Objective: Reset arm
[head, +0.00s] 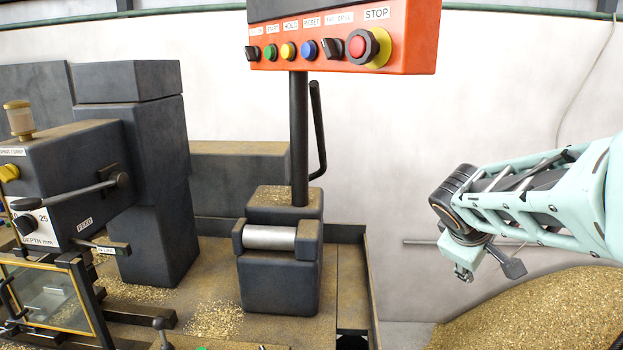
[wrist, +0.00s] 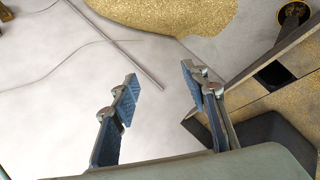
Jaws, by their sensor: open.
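My arm reaches in from the right edge of the head view, and my gripper (head: 464,272) hangs at its end, in front of the white wall and clear of the machine. In the wrist view my gripper (wrist: 160,85) shows two blue-padded fingers spread apart with nothing between them. The gripper is open and empty. The fingers touch nothing that I can make out.
An orange control panel (head: 345,40) with buttons stands on a black post (head: 299,140). The dark drilling machine (head: 75,170) fills the left. A pile of brass chips (head: 545,312) lies at lower right. Free room lies between the machine bed's edge and my arm.

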